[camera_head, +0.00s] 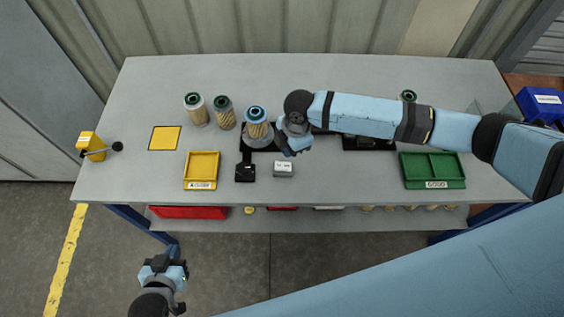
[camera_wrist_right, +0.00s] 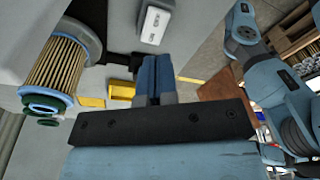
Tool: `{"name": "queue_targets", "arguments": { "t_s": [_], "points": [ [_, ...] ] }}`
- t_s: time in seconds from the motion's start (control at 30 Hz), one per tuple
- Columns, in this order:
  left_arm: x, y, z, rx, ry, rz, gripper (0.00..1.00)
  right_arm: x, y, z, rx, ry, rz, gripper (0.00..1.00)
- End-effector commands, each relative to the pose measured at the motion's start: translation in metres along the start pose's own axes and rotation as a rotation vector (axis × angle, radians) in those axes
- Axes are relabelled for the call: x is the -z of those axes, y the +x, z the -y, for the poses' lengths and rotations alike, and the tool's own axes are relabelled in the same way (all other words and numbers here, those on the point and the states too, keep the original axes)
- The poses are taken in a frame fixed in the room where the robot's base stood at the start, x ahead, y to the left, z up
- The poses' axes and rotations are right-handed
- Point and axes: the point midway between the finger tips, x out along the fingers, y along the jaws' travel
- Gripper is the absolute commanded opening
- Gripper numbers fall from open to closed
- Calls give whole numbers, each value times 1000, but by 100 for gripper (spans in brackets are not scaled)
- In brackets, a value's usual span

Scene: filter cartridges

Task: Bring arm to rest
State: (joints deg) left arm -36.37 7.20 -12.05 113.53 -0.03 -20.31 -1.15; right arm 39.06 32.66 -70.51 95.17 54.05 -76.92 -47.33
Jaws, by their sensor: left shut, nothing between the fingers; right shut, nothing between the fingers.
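My right arm reaches in from the right over the table, and its gripper (camera_head: 290,151) is above the middle of the table, beside a blue-ringed filter cartridge (camera_head: 256,124). In the right wrist view the fingers (camera_wrist_right: 154,78) are shut together with nothing between them. That view also shows a pleated filter cartridge (camera_wrist_right: 60,67) to the left, apart from the fingers. My left gripper (camera_head: 165,268) is low in front of the table, over the floor, shut and empty.
On the grey table (camera_head: 350,190) are two green-topped cartridges (camera_head: 195,109) (camera_head: 224,113), a yellow tray (camera_head: 202,170), a green tray (camera_head: 434,170), a small grey box (camera_head: 283,169) and a yellow square (camera_head: 165,138). A yellow device (camera_head: 91,146) with a black knob stands at the left edge.

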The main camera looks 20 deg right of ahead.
Motion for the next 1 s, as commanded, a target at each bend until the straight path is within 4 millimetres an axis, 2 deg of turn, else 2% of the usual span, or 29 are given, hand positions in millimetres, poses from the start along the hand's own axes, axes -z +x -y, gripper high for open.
{"name": "queue_targets", "arguments": {
  "t_s": [0.37,0.47,0.53,0.7,0.8,0.9,1.0],
  "points": [
    [3,3,1,1,1,-6,0,4,2,1,-6,6,-11,0],
    [6,4,2,2,2,-11,0,21,11,6,-39,37,-61,0],
    [8,5,2,2,3,-15,0,41,19,12,-81,85,-124,0],
    [9,5,2,2,3,-16,0,89,33,25,-226,288,-328,0],
    [8,5,2,2,4,-14,0,104,35,32,-311,435,-439,0],
    [6,4,2,1,4,-10,0,107,36,42,-393,594,-535,0],
    [3,2,1,0,3,-6,0,98,37,56,-475,758,-610,0]
  ]
}}
